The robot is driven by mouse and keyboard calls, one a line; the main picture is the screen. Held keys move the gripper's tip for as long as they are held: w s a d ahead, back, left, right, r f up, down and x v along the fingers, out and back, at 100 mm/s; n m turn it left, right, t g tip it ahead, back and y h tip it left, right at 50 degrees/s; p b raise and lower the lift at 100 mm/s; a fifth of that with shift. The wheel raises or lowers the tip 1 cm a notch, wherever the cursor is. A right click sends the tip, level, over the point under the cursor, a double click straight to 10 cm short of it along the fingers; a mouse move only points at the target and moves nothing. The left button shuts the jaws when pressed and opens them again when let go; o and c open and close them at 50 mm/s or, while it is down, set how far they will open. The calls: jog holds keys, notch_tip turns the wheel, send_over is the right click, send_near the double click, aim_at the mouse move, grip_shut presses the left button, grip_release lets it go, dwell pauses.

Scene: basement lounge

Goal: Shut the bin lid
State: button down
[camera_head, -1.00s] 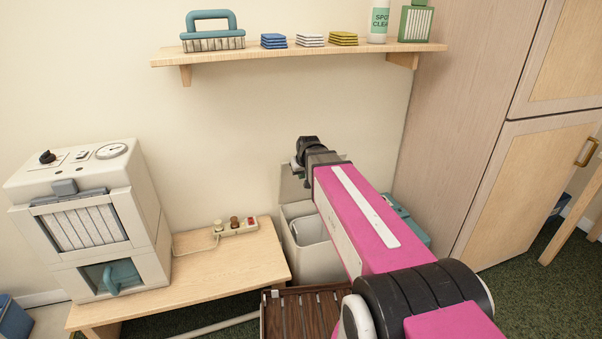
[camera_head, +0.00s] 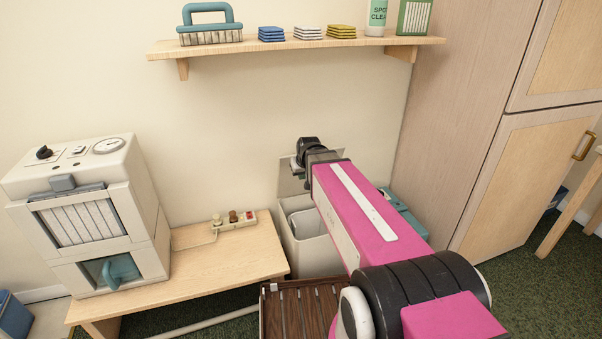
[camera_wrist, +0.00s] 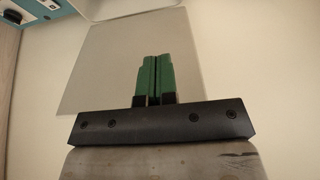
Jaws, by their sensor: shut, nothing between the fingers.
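The bin (camera_head: 316,256) is a pale beige box standing against the wall, right of the low wooden bench. Its lid (camera_head: 287,186) stands raised at the back, near the wall, so the opening shows, with a pale liner or inner bucket inside. My arm covers the bin's right part. My gripper (camera_wrist: 154,58) has green fingers pressed together with nothing between them. In the wrist view the lid (camera_wrist: 105,60) is a flat grey panel behind the fingers. I cannot tell whether they touch it. In the head view my fingertips are mostly hidden by the wrist.
A wall shelf (camera_head: 285,48) with a brush, cloths and bottles hangs above. A teal case (camera_head: 405,213) and tall cabinet (camera_head: 480,130) are right. A slatted brown tray (camera_head: 303,310) is in front.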

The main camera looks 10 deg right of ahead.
jog(key=shift+s+d+f, duration=0.1)
jog(key=shift+s+f, duration=0.15)
jog(key=shift+s, duration=0.1)
jog(key=shift+s+d+f, duration=0.15)
jog(key=shift+s+f, duration=0.5)
jog(key=shift+s, duration=0.1)
jog(key=shift+s, duration=0.1)
jog(key=shift+s+d+f, duration=0.15)
jog(key=shift+s+f, duration=0.6)
jog(key=shift+s, duration=0.05)
notch_tip(320, 180, up, 9)
jog(key=s, duration=0.2)
jog(key=shift+d, duration=0.2)
dwell(0.5)
dwell(0.9)
